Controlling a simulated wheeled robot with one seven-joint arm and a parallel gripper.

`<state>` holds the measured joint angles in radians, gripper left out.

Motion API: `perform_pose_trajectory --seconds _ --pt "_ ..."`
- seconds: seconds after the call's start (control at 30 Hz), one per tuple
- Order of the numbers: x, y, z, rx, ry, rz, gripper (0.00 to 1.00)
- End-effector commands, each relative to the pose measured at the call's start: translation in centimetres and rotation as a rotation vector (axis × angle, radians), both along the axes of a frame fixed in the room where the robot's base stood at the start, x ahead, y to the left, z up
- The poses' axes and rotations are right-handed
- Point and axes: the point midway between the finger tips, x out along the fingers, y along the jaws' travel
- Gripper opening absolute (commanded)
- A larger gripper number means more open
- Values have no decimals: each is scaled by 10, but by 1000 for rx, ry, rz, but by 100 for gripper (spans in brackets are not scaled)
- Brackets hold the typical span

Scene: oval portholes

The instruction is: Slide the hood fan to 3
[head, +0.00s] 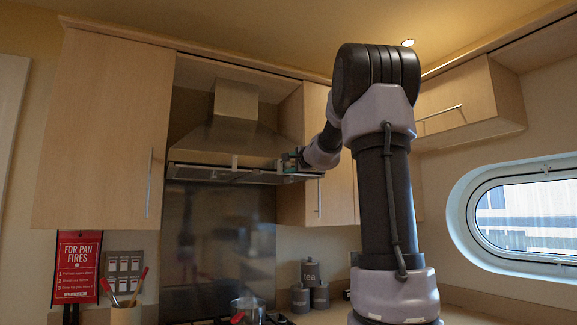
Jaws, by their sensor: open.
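The steel cooker hood (228,137) hangs between the wall cupboards, with a chimney above and a thin front edge (215,171) below. Small details show along that edge, but the fan slider and its numbers are too small to make out. My gripper (285,163) is at the right part of the hood's front edge, at the end of my arm. It is open. It is small and partly hidden by my wrist, so I cannot tell whether it touches the hood.
Wooden cupboards flank the hood, the left one (105,130) with a long handle. Below are a glass pot (248,310), dark canisters (311,288) and a utensil pot (126,315). An oval porthole (530,215) is at right. My arm hides part of the right cupboards.

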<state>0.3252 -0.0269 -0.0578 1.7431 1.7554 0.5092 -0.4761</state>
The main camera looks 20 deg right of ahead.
Motion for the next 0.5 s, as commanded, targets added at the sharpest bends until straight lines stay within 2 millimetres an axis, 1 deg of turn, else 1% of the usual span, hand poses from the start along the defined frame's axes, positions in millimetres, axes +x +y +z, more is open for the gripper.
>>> perform_pose_trajectory --seconds 0.1,0.3,0.33,0.37,0.4,0.43,0.47,0.5 --pt "4 0 1 -1 -1 0 50" --pt "4 0 1 0 -1 0 50" --pt "4 0 1 0 -1 0 46" --pt "4 0 0 0 -1 0 35" --pt "4 0 0 0 -1 0 19" --pt "4 0 0 0 -1 0 8" --pt "4 0 0 0 -1 0 0" --pt "4 0 0 0 -1 0 0"
